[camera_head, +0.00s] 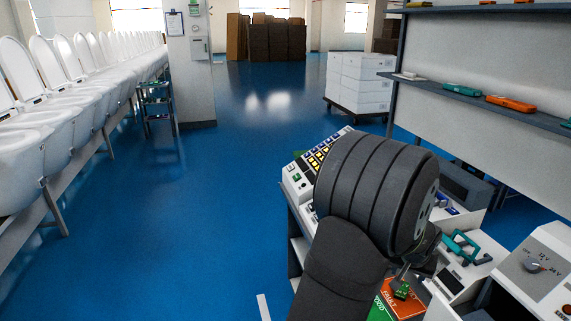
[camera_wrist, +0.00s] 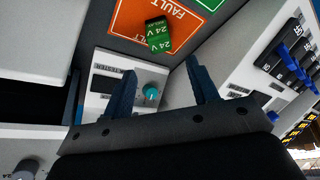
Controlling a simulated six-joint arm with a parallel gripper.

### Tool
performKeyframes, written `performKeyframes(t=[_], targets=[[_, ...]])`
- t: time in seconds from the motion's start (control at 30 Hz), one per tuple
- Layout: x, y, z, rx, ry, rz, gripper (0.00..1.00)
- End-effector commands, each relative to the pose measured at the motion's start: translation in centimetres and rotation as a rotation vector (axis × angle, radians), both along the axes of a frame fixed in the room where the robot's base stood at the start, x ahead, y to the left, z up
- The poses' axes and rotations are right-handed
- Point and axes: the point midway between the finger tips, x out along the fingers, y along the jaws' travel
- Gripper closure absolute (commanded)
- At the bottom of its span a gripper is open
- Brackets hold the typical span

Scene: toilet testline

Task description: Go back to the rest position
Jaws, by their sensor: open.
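My gripper (camera_wrist: 162,82) is open, its two dark fingers apart with nothing between them in the wrist view. In the head view my gripper (camera_head: 408,270) is mostly hidden behind my dark arm, low over the bench. A small green block marked 24 V (camera_wrist: 158,36) lies on the orange FAULT area (camera_wrist: 131,17), beyond the fingertips and apart from them. In the head view the green block (camera_head: 402,291) also shows on the orange area, beside a green area (camera_head: 378,312).
A white tester with a teal knob (camera_wrist: 151,92) is close to the fingers. A teal-handled device (camera_head: 465,246) and a grey knob box (camera_head: 533,266) stand at the right. A button panel (camera_head: 317,157) is behind my arm. Blue floor (camera_head: 200,230) to the left is clear.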

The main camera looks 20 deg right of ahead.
Motion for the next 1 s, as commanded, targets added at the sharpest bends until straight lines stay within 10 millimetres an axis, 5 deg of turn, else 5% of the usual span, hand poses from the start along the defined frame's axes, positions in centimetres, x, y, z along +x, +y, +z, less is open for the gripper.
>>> performKeyframes(t=[0.63,1.0], targets=[[2.7,-2.6,-9.4,0.0,0.001,0.001,0.46],[2.7,-2.7,-7.1,-0.001,-0.001,0.0,0.46]])
